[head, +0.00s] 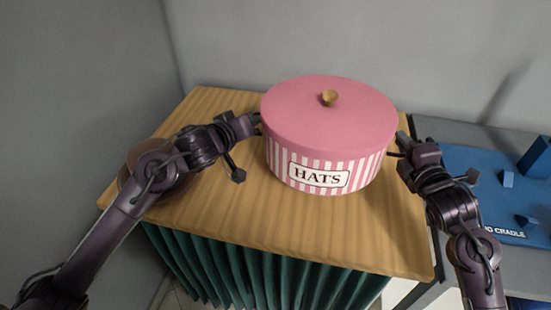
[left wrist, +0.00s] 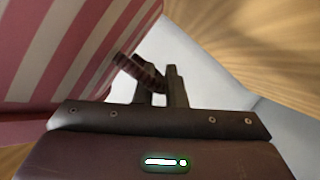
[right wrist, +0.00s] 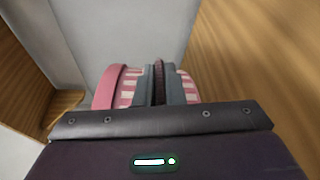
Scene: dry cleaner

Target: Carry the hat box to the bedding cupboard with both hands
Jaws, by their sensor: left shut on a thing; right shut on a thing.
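The hat box (head: 320,115) is round, with a pink lid, a gold knob, pink and white stripes and a HATS label. It is upright over the wooden top (head: 230,215); I cannot tell whether its base touches it. My left gripper (head: 256,124) is at the box's left side, shut on a dark strap-like handle (left wrist: 140,72) in the left wrist view. My right gripper (head: 400,152) is at its right side, shut on a dark handle (right wrist: 159,82) in the right wrist view. I cannot tell which furniture is the bedding cupboard.
A green pleated curtain (head: 250,275) hangs below the wooden top. A grey counter with a blue cradle board (head: 500,185) stands at the right. Grey walls (head: 300,40) close off the back and left. A round brown thing (head: 126,178) is partly hidden behind my left arm.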

